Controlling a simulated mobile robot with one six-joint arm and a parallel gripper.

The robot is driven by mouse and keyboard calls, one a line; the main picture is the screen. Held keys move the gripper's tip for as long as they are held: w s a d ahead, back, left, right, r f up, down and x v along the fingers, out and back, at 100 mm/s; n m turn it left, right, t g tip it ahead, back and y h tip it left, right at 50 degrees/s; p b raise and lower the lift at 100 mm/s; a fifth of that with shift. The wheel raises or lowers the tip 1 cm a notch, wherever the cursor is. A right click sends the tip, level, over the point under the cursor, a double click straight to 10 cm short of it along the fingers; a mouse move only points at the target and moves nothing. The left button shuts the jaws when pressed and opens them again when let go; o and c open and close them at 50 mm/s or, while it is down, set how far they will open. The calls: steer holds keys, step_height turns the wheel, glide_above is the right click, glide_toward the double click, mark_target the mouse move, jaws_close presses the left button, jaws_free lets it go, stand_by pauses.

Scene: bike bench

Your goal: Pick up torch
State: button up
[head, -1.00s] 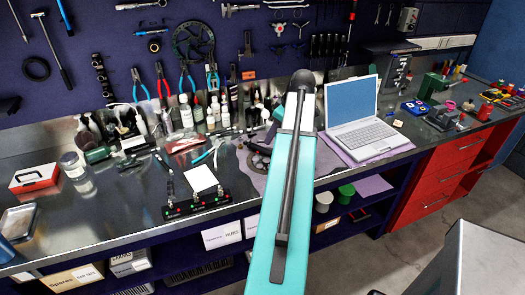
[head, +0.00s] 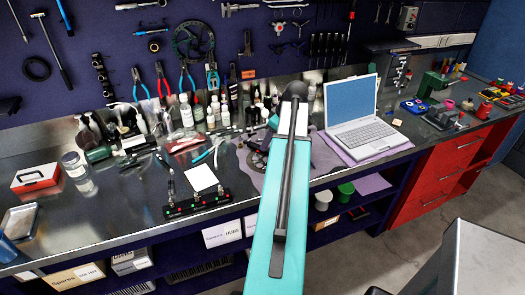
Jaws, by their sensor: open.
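I cannot pick out a torch for certain among the many small dark items on the metal workbench (head: 120,212). A slim dark item (head: 171,186) lies on the bench left of the white card, too small to name. My teal arm link rises through the middle of the head view and hides part of the bench behind it. My gripper does not show; the arm seems to cover it.
An open laptop (head: 352,98) stands on a purple mat right of my arm. Bottles (head: 186,112) crowd the bench's back. A black switch bar (head: 197,206) lies along the front edge, near a white card (head: 200,177). A red box (head: 36,178) sits at left.

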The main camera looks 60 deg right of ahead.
steer(key=shift+p+x, duration=1.15)
steer(key=shift+x, duration=1.3)
steer(key=shift+d, duration=0.1)
